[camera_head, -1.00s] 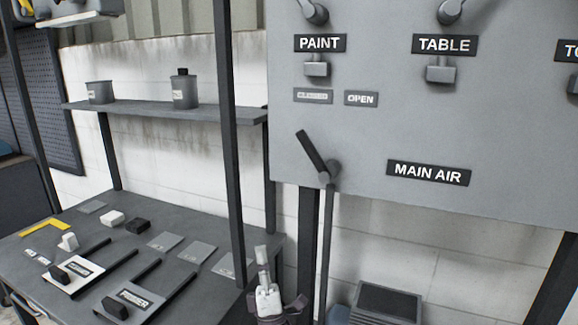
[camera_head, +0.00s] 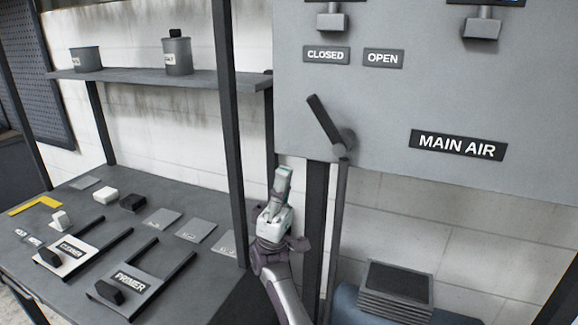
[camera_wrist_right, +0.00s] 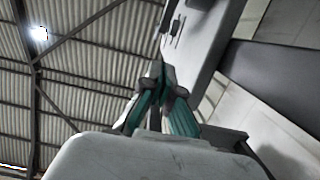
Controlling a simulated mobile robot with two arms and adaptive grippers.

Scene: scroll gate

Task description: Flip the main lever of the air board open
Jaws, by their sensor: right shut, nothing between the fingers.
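The air board (camera_head: 420,95) is a grey panel at the upper right of the head view. Its dark main lever (camera_head: 325,122) tilts up and to the left from a round pivot near the board's lower left corner, under the CLOSED plate (camera_head: 326,55) and the OPEN plate (camera_head: 383,58). The MAIN AIR label (camera_head: 458,145) is to its right. My right gripper (camera_head: 283,176) is below and left of the lever, apart from it and pointing up. Its fingers are shut and empty; they also show in the right wrist view (camera_wrist_right: 156,72). My left gripper is out of view.
A workbench (camera_head: 190,270) with PRIMER and CLEANER holders stands at the left, with a shelf (camera_head: 130,82) above it. A dark upright post (camera_head: 228,130) stands left of my right gripper. A stacked grey block (camera_head: 398,290) sits low on the right.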

